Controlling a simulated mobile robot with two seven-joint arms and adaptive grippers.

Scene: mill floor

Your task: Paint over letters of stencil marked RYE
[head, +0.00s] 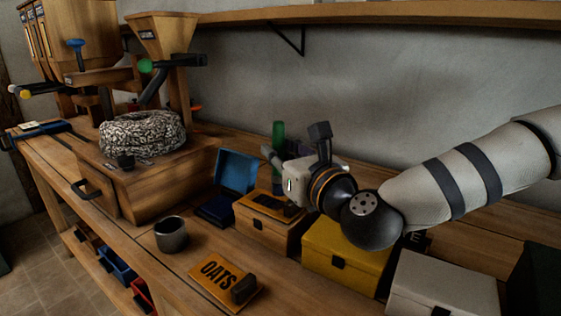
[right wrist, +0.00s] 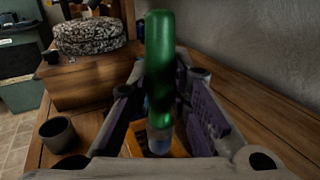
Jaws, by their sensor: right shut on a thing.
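My right gripper (head: 277,158) is shut on an upright green bottle-like thing (right wrist: 160,65), which has a pale, clear lower end. Its green top shows in the head view (head: 278,132). Below it is a wooden box (head: 262,236) with an orange plate (head: 262,200) on top; the plate's lettering is not readable. The gripper covers part of it. A dark label with an "E" (head: 416,239) shows partly behind my right arm; I cannot read the rest. An orange stencil marked OATS (head: 208,283) lies on the bench with a dark block (head: 243,289) on it. My left gripper is out of view.
A dark cup (head: 171,236) stands left of the OATS stencil. An open blue box (head: 236,170), a yellow box (head: 343,252) and a white box (head: 445,285) line the bench. A speckled millstone (head: 141,130) sits on a wooden housing (head: 150,185). A shelf (head: 350,14) runs above.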

